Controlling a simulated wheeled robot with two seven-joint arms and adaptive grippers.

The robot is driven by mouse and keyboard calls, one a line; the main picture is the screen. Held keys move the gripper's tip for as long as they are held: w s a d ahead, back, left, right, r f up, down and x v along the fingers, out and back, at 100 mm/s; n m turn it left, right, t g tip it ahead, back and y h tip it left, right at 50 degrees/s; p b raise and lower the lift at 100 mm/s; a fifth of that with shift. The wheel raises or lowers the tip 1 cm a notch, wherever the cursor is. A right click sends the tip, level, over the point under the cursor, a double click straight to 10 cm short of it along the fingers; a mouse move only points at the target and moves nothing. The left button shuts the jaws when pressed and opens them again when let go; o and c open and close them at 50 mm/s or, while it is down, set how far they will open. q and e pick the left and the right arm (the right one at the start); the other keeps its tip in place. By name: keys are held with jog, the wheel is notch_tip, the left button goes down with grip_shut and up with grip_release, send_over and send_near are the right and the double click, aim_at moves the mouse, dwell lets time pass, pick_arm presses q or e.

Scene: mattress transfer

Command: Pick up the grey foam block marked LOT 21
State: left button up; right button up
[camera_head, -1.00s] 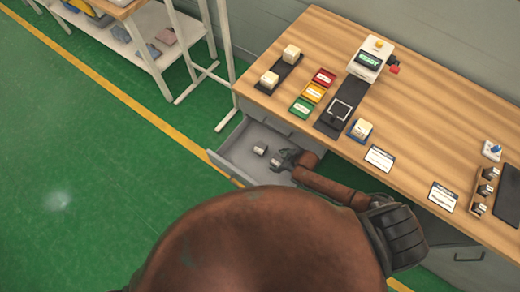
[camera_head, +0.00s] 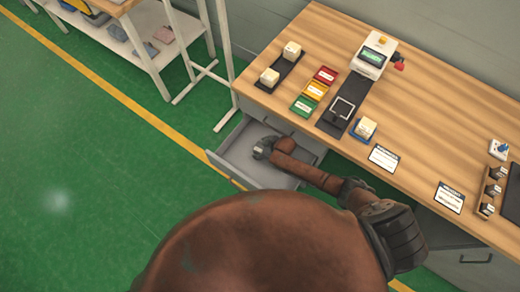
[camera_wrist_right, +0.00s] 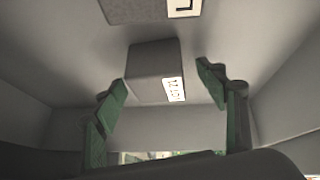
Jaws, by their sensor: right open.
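A grey foam block (camera_wrist_right: 152,70) with a white label shows in the right wrist view. The label is upside down and small, and seems to read LOT 21. My right gripper (camera_wrist_right: 163,84) is open, with one green-padded finger on either side of the block and gaps between. In the head view my right gripper (camera_head: 262,149) is inside the open drawer (camera_head: 232,150) and covers most of what lies there. A second grey block (camera_wrist_right: 140,8) with a partly cut-off label is at the top of the wrist view. My left gripper is not in view.
The drawer's walls surround the gripper closely. Above it is the wooden table (camera_head: 420,115) with red, yellow and green trays (camera_head: 315,90), a black strip with pale blocks (camera_head: 281,72), and a white device (camera_head: 372,57). A white shelf rack (camera_head: 150,50) stands at the upper left.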

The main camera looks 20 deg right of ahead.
jog(key=shift+c, duration=0.3)
jog(key=c, duration=1.1)
